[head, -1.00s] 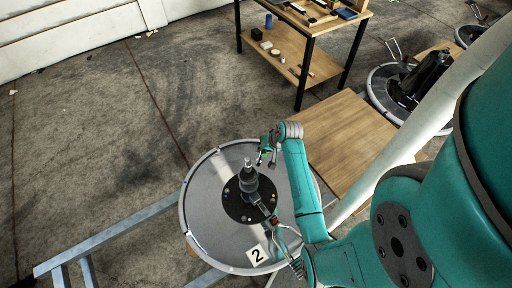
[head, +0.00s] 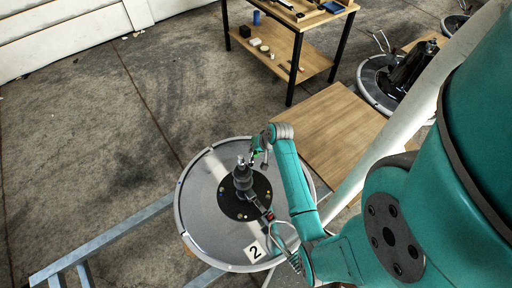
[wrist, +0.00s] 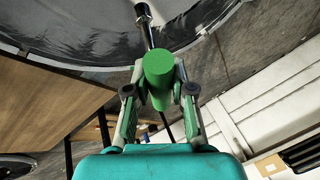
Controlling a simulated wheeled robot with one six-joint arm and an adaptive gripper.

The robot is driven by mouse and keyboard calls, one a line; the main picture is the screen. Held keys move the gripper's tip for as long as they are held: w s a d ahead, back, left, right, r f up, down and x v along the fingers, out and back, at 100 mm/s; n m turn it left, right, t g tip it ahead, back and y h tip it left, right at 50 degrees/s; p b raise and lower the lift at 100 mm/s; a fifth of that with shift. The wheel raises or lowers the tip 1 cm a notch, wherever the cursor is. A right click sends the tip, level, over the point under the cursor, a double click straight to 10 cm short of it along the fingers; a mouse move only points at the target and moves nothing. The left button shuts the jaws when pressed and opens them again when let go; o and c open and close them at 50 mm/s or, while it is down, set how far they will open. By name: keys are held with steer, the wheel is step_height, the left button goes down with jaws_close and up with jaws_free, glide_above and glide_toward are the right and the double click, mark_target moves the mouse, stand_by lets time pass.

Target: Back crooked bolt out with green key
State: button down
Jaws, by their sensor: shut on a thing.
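My gripper (wrist: 157,105) is shut on the green key (wrist: 158,78), a thick green cylinder with a thin dark shaft pointing away. A silver cylindrical end (wrist: 143,13) shows at the far end of the shaft. In the head view my gripper (head: 258,152) is beside the upper part of the dark column (head: 243,178), to its right. The column stands on a black flange (head: 232,207) in the middle of a grey round base (head: 205,190). Small bolt heads ring the flange. I cannot make out which bolt is crooked, and the key's tip is too small to place there.
A label "2" (head: 254,251) sits on the base's front rim. A red-ended lever (head: 269,216) sticks out below my arm. A wooden board (head: 330,140) lies behind right, and a two-tier table (head: 290,50) stands farther back. Blue-grey rails (head: 100,240) run at left. Floor at left is clear.

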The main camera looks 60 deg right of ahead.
mark_target(252, 159)
steer(key=shift+w+a+f, duration=0.1)
steer(key=shift+a+f, duration=0.1)
steer(key=shift+f, duration=0.9)
steer(key=shift+w+a+f, duration=0.1)
steer(key=shift+a+f, duration=0.1)
steer(key=shift+f, duration=0.85)
steer(key=shift+a+f, duration=0.1)
steer(key=shift+f, duration=0.6)
steer(key=shift+s+d+n+t+y, duration=0.15)
steer(key=shift+n+y, duration=0.35)
steer(key=shift+n, duration=0.7)
steer(key=shift+d+n+t+y, duration=0.15)
steer(key=shift+n+y, duration=0.35)
steer(key=shift+n, duration=0.7)
steer(key=shift+d+f+n+y, duration=0.15)
steer(key=shift+n+y, duration=0.35)
steer(key=shift+n, duration=0.65)
steer(key=shift+d+r+n+y, duration=0.1)
steer(key=shift+n+y, duration=0.4)
steer(key=shift+n, duration=0.65)
